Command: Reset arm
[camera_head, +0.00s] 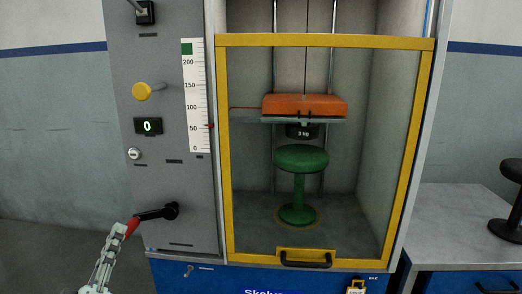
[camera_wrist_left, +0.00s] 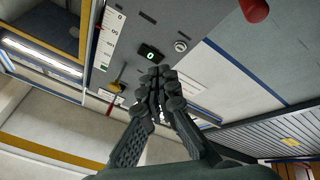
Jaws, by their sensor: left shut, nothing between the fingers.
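My left gripper (camera_head: 119,232) comes up from the lower left in the head view. Its fingers are shut and empty, close to the red grip (camera_head: 132,227) of the black crank handle (camera_head: 158,213) on the grey panel; whether they touch cannot be told. In the left wrist view the closed fingertips (camera_wrist_left: 160,84) meet in front of the panel. A red end (camera_wrist_left: 255,10), likely the same grip, shows apart from them at the top right. My right gripper is not in view.
The grey panel (camera_head: 165,232) carries a yellow knob (camera_head: 142,91), a display reading 0 (camera_head: 148,126) and a scale (camera_head: 196,95). A yellow-framed door (camera_head: 224,180) fronts a chamber with a green stool (camera_head: 300,158) below an orange block (camera_head: 304,105). A workbench (camera_head: 455,215) stands at right.

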